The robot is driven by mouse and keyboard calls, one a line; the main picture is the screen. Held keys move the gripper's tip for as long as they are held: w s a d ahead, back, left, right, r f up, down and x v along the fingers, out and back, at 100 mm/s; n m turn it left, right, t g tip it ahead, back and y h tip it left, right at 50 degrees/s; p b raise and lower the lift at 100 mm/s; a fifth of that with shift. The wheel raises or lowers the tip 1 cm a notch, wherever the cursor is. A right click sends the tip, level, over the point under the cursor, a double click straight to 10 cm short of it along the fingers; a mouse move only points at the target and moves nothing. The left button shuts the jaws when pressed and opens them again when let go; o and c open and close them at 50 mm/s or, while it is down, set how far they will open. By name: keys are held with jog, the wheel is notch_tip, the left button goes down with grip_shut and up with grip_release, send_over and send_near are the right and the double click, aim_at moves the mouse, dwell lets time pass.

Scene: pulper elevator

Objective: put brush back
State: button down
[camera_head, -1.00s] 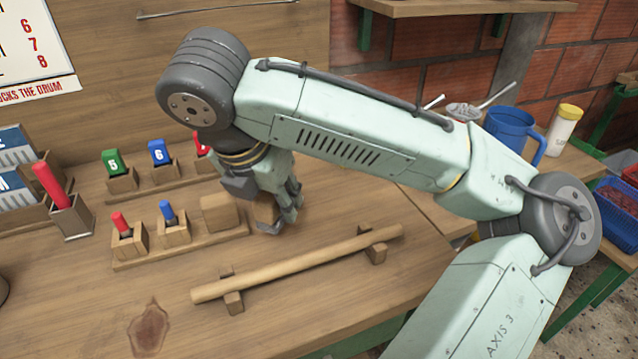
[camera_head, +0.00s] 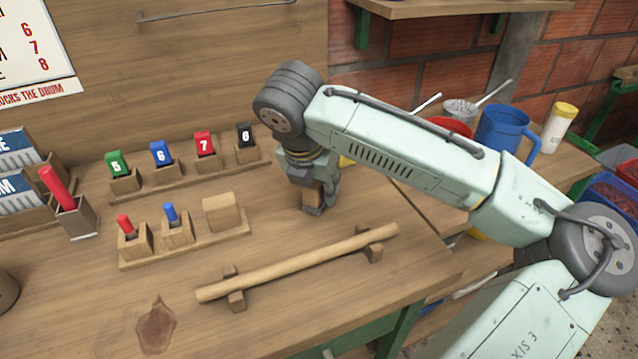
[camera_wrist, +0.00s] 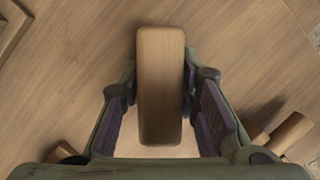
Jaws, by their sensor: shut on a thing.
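My gripper (camera_head: 316,205) is shut on a long wooden block with rounded corners, which I take to be the brush (camera_wrist: 160,85). In the wrist view the fingers (camera_wrist: 160,92) press on its two long sides, and only its plain wooden top shows. Its underside is hidden and no bristles show. In the head view the brush (camera_head: 312,194) is low over the bare table, right of the lower rack; I cannot tell if it touches.
A wooden rod (camera_head: 300,262) lies on two supports in front. Numbered tags, including green (camera_head: 117,163) and black (camera_head: 245,133), stand in the back rack (camera_head: 185,179). A red stick is in a holder (camera_head: 77,222) at left. A blue mug (camera_head: 504,130) is at right.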

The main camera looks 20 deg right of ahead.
jog(key=shift+f, duration=0.1)
jog(key=c, duration=1.7)
grip_release()
jog(key=shift+f, duration=0.1)
jog(key=o, duration=0.5)
jog(key=shift+r, duration=0.3)
jog(key=v, duration=1.2)
jog(key=shift+b, duration=0.35)
